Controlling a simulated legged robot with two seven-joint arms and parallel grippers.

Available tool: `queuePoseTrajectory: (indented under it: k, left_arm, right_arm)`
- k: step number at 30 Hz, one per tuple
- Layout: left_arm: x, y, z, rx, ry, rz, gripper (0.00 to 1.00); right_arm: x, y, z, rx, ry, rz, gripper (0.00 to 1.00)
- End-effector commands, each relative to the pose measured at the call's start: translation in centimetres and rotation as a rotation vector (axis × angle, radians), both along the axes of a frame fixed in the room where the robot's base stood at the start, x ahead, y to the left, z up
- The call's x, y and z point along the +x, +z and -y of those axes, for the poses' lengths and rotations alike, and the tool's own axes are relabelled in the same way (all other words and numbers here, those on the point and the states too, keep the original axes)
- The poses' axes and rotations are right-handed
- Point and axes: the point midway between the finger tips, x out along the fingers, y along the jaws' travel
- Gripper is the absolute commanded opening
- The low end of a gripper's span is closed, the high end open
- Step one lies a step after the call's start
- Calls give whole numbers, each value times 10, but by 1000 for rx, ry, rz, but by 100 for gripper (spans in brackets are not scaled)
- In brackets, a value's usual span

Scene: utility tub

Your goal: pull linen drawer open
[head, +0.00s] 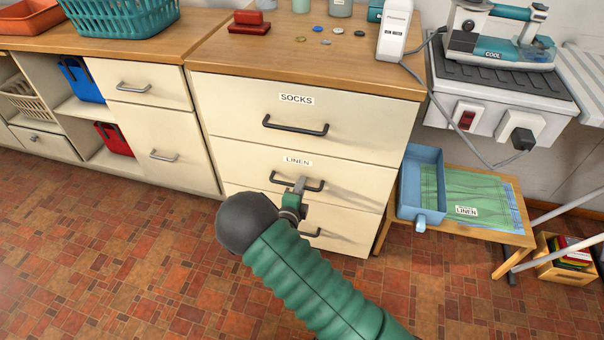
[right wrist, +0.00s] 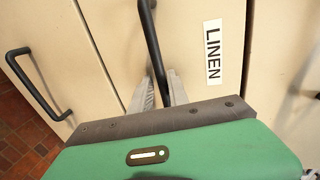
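The linen drawer (head: 245,166) is the middle drawer of the cream cabinet, below the socks drawer. Its front looks flush with the cabinet. It carries a LINEN label and a dark bar handle (head: 312,188); the label (right wrist: 213,52) and the handle (right wrist: 152,40) also show in the right wrist view. My right gripper (head: 299,184) is at the handle, and its fingers (right wrist: 160,88) stand on either side of the bar. A narrow gap seems to show beside the bar, so the fingers look open around it. My left gripper is not in view.
The socks drawer (head: 350,118) above is closed. A bottom drawer handle (head: 311,233) is partly hidden by my arm. A low wooden table (head: 478,234) with a blue tray (head: 421,185) and green cloth stands close on the right. The tiled floor before the cabinet is clear.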

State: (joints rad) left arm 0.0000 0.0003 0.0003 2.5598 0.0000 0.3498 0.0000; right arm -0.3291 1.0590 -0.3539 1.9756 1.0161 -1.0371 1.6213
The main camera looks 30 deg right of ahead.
Motion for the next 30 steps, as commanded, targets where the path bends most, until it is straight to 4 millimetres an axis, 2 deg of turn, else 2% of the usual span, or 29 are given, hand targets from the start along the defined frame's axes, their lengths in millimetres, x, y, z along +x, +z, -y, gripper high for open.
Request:
queuePoseTrajectory:
  k: [9,14,30]
  left_arm:
    - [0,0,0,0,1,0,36]
    - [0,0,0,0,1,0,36]
    - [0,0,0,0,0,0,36]
  right_arm:
    - [-1,0,-1,-2,-1,0,21]
    - [-1,-1,0,1,-1,-1,0]
    - [-3,-2,3,1,-7,-4,0]
